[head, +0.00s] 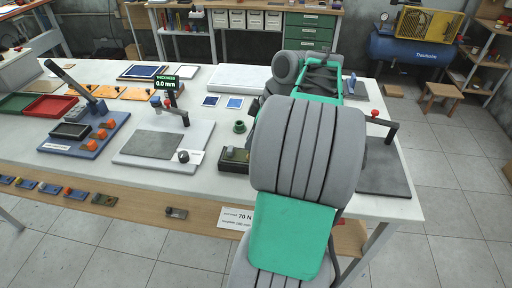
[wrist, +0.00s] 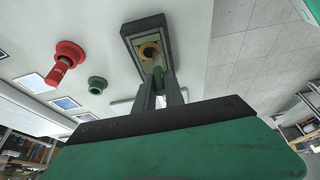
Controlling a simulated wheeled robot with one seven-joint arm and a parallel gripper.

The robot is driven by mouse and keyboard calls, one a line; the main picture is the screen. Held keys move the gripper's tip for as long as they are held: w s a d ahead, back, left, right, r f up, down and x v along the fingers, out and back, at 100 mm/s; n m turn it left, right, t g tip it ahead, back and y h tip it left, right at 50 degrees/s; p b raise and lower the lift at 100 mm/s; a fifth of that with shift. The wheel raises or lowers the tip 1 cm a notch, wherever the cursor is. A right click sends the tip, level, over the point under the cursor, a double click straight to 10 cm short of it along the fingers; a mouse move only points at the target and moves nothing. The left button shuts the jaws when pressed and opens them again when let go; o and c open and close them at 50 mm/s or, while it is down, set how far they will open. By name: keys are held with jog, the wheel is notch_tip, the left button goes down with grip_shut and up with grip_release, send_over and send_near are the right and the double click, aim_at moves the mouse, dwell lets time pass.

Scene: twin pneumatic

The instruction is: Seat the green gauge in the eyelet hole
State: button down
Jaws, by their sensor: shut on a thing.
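In the wrist view my gripper (wrist: 160,95) is shut on the slim green gauge (wrist: 158,72). The gauge's far end points at the brass-coloured eyelet (wrist: 148,50) in a dark rectangular block (wrist: 130,32). The tip overlaps the eyelet's lower edge in the picture; I cannot tell whether it is in the hole or just short of it. In the head view my arm hides the gripper and the gauge, while the dark block (head: 234,160) shows at the arm's left.
A red gauge in a red holder (wrist: 65,62) and an empty-looking green holder (wrist: 97,85) stand on the white table left of the block. The green holder also shows in the head view (head: 239,127). A thickness-gauge stand (head: 172,108) and blue press (head: 85,128) are further left.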

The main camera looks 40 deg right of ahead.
jog(key=f, duration=0.2)
jog(key=d+f, duration=0.1)
jog(key=shift+w+f, duration=0.35)
jog(key=shift+w, duration=0.05)
jog(key=shift+f, duration=0.4)
jog(key=shift+f+b, duration=0.2)
jog(key=shift+b, duration=0.15)
jog(key=c, duration=1.4)
grip_release()
